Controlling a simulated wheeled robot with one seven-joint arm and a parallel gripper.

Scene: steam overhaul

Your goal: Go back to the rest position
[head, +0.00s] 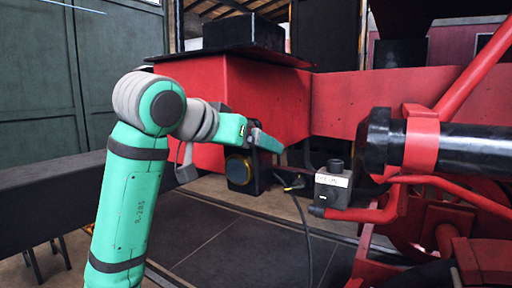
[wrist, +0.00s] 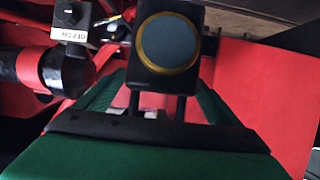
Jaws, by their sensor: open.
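My gripper (head: 256,138) is at the end of the raised green arm, in front of the red beam. In the wrist view its two green fingers (wrist: 157,92) are spread apart, with a gap between them. A black lamp-like box (head: 240,170) with a yellow-ringed round face is just below the gripper in the head view. It also shows in the wrist view (wrist: 167,78), beyond and between the fingers, with two dark posts running toward my gripper. I cannot tell whether the fingers touch it.
The red beam (head: 345,105) stands close behind my gripper. A small labelled box (head: 332,188) sits to the right, near a hanging cable (head: 306,228). A thick black cylinder (head: 465,145) is farther right. A dark rail (head: 45,193) runs at left. Dark floor tiles (head: 240,245) show below.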

